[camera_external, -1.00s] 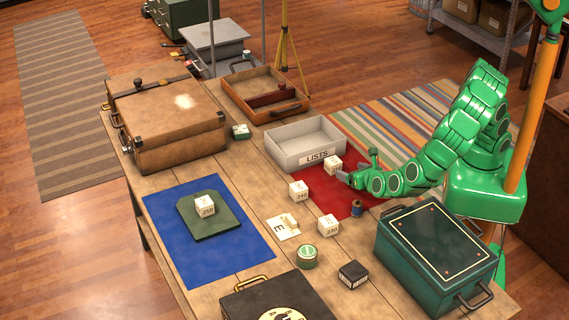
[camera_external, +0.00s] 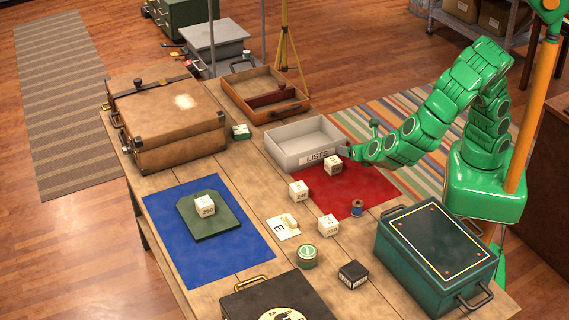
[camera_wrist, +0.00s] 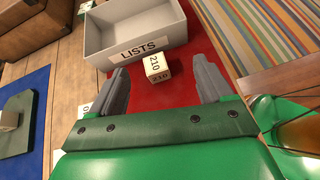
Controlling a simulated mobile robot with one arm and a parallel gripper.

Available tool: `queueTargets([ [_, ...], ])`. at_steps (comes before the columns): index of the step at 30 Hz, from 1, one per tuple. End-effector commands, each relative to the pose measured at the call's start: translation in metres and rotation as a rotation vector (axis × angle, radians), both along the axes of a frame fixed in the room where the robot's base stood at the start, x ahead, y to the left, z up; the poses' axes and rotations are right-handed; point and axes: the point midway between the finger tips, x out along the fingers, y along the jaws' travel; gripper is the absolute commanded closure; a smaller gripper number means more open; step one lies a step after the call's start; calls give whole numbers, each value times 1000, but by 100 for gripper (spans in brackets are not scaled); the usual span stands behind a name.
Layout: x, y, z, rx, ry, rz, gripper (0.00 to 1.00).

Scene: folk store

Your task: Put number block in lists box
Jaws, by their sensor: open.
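The lists box (camera_external: 305,145) is a light grey open tray with a LISTS label on its front, at the back of the red mat; it also shows in the wrist view (camera_wrist: 135,30). A white number block (camera_external: 333,166) marked 210 sits on the red mat just in front of the box; it shows in the wrist view (camera_wrist: 157,68). My gripper (camera_wrist: 162,80) is open, with the block between and slightly beyond its fingertips, not held. In the external view my gripper (camera_external: 346,153) is beside the box's front right corner. The box looks empty.
Other number blocks stand on the table: one (camera_external: 299,191), another (camera_external: 328,226), and one on the green board (camera_external: 205,206) on the blue mat. A blue spool (camera_external: 357,209), a green tin (camera_external: 307,256) and a green case (camera_external: 436,250) are nearby.

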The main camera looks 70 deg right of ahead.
Motion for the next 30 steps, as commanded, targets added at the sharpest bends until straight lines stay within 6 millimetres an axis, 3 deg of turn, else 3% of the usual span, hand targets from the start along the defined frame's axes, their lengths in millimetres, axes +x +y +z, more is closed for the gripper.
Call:
queueTargets([
  [8,3,-24,-19,247,32,-275,20],
  [15,14,-36,-26,558,40,-617,20],
  [21,34,-43,-17,808,24,-891,20],
  [30,63,-53,4,1047,-5,-1149,20],
])
